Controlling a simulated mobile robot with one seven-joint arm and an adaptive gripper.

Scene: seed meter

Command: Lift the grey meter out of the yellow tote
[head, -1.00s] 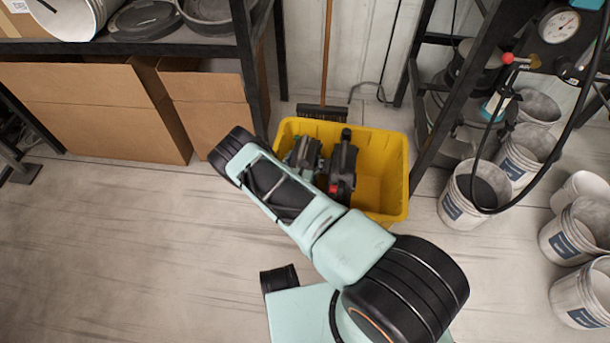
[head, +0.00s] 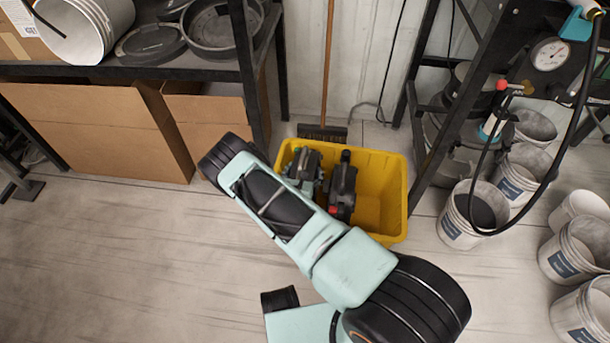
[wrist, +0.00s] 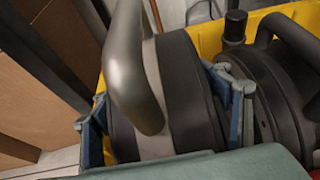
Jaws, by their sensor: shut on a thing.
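The grey meter (wrist: 182,85) is a dark round body with a paler grey band and a thick grey loop handle. My gripper (wrist: 165,112) is shut on it, with one blue-grey finger on each side of the body. In the head view the meter (head: 307,160) shows in the left part of the yellow tote (head: 375,228), partly hidden by my arm. Its underside is hidden, so I cannot tell how far it is above the tote floor. The tote's yellow wall also shows in the wrist view (wrist: 268,16).
A second dark handled unit (head: 343,185) with a red part stands in the tote, close right of the meter. Cardboard boxes (head: 100,125) under a shelf are left, a broom (head: 325,80) behind, and a black rack (head: 450,110) and buckets (head: 470,215) right. The tote's right side is empty.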

